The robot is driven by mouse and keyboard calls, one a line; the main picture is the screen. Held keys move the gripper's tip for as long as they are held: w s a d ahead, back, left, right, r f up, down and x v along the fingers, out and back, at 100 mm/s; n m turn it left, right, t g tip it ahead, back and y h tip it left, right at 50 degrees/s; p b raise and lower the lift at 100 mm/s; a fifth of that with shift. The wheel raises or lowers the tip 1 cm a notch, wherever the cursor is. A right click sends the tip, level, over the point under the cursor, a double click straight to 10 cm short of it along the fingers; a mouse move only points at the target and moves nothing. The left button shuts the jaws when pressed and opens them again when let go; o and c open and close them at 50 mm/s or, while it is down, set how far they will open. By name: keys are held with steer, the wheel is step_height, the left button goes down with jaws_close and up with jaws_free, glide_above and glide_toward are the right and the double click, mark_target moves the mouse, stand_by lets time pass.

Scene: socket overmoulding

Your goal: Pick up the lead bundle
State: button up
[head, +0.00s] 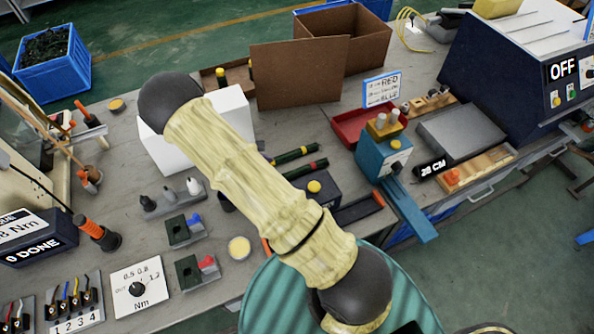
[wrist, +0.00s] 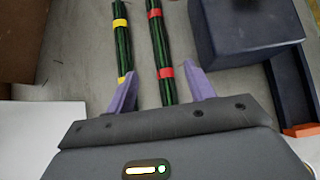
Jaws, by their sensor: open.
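Two dark green lead bundles lie side by side on the grey table. One has yellow bands (head: 289,156) and the other has red bands (head: 307,169). In the wrist view the yellow-banded bundle (wrist: 122,45) is at left and the red-banded bundle (wrist: 158,45) is near the middle. My gripper (wrist: 161,74) is open, with its two purple fingers spread. The red-banded bundle shows between the fingers; the yellow-banded one runs down by the left finger. I cannot tell how high the fingers are above the table. In the head view my arm hides the gripper.
A dark box (wrist: 245,28) with a yellow button (head: 314,187) stands close right of the bundles. Beside it is a dark tray with an orange end (head: 359,209). A white block (wrist: 45,135) and cardboard (wrist: 20,40) are at left. A blue press (head: 383,155) stands further right.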

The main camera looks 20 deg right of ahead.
mark_target(293, 172)
steer(key=x, duration=0.4)
steer(key=shift+d+f+p, duration=0.2)
steer(key=shift+p, duration=0.1)
steer(key=shift+d+f, duration=0.15)
steer(key=shift+d, duration=0.15)
steer(key=shift+p+x, duration=0.95)
steer(key=shift+x, duration=1.3)
steer(key=c, duration=1.1)
